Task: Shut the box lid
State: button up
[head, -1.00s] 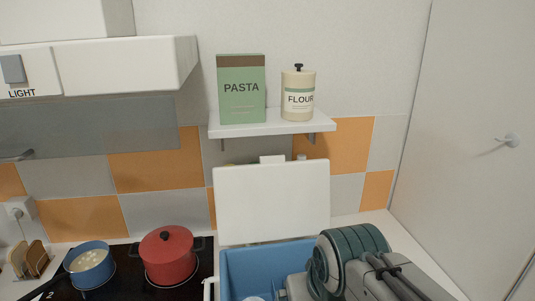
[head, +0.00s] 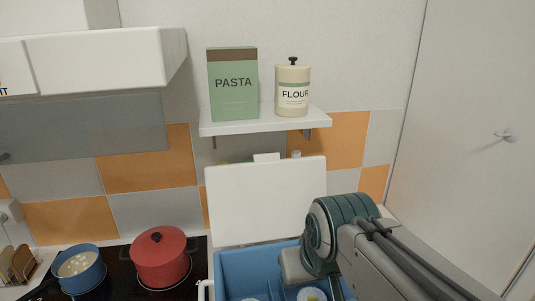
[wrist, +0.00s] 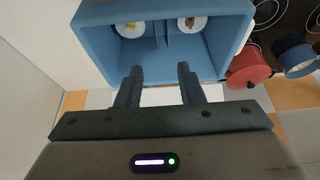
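The blue box (head: 232,272) stands on the counter with its white lid (head: 266,200) raised upright at the back. The box also shows in the wrist view (wrist: 92,18), with round white-topped items inside. My gripper (wrist: 159,72) shows in the wrist view with its two fingers apart and nothing between them. The fingers point toward the box, near its edge. In the head view my arm covers the right part of the box, and the fingertips are hidden there.
A red pot (head: 161,257) and a blue pan (head: 80,268) stand on the black hob left of the box. A white shelf (head: 264,122) above the lid holds a pasta box (head: 233,85) and a flour jar (head: 292,88).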

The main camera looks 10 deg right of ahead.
jog(key=w+r, duration=0.4)
jog(key=w, duration=0.1)
jog(key=w+r+b, duration=0.1)
jog(key=w+r, duration=0.3)
jog(key=w, duration=0.1)
jog(key=w+r, duration=0.4)
jog(key=w, duration=0.1)
jog(key=shift+w+d+r, duration=0.25)
jog(key=shift+d+r, duration=0.05)
jog(key=shift+r, duration=0.1)
grip_shut()
jog(key=w+r+b, duration=0.1)
jog(key=w+r, duration=0.2)
jog(key=w, duration=0.4)
jog(key=w+r+b, duration=0.1)
jog(key=w+r, duration=0.2)
jog(key=w, duration=0.4)
jog(key=x, duration=1)
jog(key=shift+w+a+b, duration=0.3)
jog(key=shift+a+b, duration=0.05)
jog(key=shift+a, duration=0.05)
